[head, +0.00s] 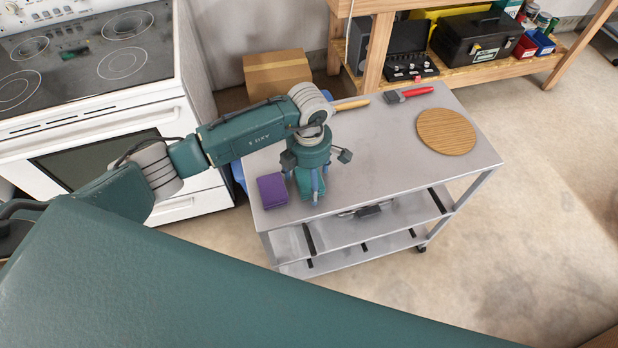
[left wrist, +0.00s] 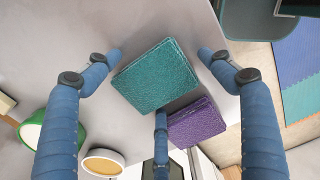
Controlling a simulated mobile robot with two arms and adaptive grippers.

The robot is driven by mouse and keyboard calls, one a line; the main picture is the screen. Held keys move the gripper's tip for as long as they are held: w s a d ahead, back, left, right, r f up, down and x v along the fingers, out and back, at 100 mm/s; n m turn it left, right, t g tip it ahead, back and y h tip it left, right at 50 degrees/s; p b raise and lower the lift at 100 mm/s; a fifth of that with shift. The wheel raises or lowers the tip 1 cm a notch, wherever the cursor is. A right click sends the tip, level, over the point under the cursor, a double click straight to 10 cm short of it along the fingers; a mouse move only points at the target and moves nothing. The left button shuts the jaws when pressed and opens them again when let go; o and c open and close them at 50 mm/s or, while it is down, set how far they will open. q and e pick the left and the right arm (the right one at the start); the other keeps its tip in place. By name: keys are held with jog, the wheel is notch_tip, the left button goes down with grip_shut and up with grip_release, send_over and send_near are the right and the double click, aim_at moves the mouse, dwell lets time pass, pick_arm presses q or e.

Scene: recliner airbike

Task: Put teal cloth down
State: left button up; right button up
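The teal cloth (head: 304,186) is a folded square at the near left of the grey cart's top (head: 370,160). It shows in full in the left wrist view (left wrist: 157,77). The folded purple cloth (head: 272,190) lies close beside it and also shows in the left wrist view (left wrist: 197,122). My left gripper (head: 311,186) points down over the teal cloth, which its fingers partly hide in the head view. In the left wrist view my left gripper (left wrist: 160,72) has its fingers spread around the cloth, with gaps at the sides. My right gripper is not in view.
A round wooden board (head: 446,131), a red-handled brush (head: 409,95) and a wooden handle (head: 350,105) lie farther back on the cart. The middle of its top is bare. A white stove (head: 105,110) stands left, and a wooden workbench (head: 480,65) behind.

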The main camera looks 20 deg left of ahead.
aim_at(309, 180)
pick_arm(q)
jog(key=shift+r, duration=0.3)
jog(key=shift+w+r, duration=0.1)
jog(key=shift+r, duration=0.2)
notch_tip(309, 180, up, 11)
jog(key=b, duration=0.3)
jog(key=shift+r, duration=0.1)
